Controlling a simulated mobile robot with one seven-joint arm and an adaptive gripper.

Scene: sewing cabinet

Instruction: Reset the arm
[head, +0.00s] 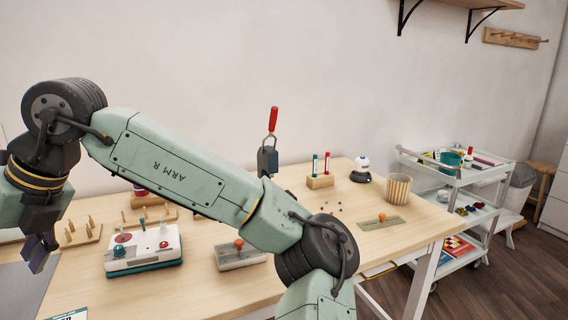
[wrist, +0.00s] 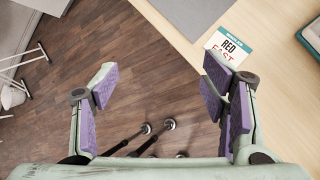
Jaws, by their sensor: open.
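My arm stretches across the head view from the lower right to the upper left, in pale green. My gripper hangs at the left edge of the head view (head: 40,250), partly cut off by the frame, near the left part of the table. In the wrist view my gripper (wrist: 160,85) shows two purple-padded fingers set wide apart with nothing between them. Below them are the wooden floor (wrist: 90,60) and the table's edge.
The table (head: 340,245) holds a control box (head: 143,250), a joystick box (head: 240,255), a pen block (head: 320,181), a striped cup (head: 398,190) and peg boards. A white cart (head: 455,178) stands right. A card reading RED (wrist: 232,47) lies near the table's edge.

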